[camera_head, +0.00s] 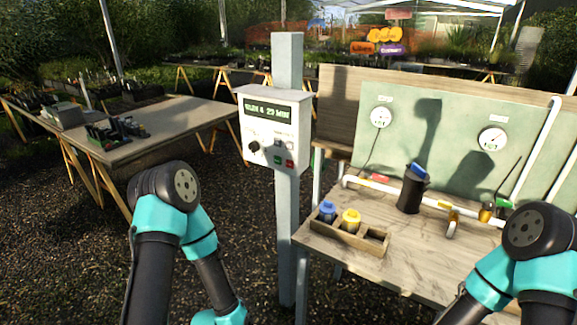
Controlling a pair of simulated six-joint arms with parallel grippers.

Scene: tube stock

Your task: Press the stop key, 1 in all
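A white control box (264,105) is fixed on a grey post in the middle. Its dark display (268,112) has lit green text, too blurred to read surely. Below it are a dark knob (254,146), a green key (278,161) and a red key (290,163); the red one looks like the stop key, but its label is not legible. My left arm shows at the lower left and my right arm at the lower right. Both run off the bottom edge, so neither gripper is in view. Nothing of mine touches the box.
A bench (375,255) at the right holds a wooden rack (345,240) with blue- and yellow-capped items, a dark cylinder (410,190), and white pipes before a green gauge panel (460,140). A table (165,128) stands at the left. Space before the box is clear.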

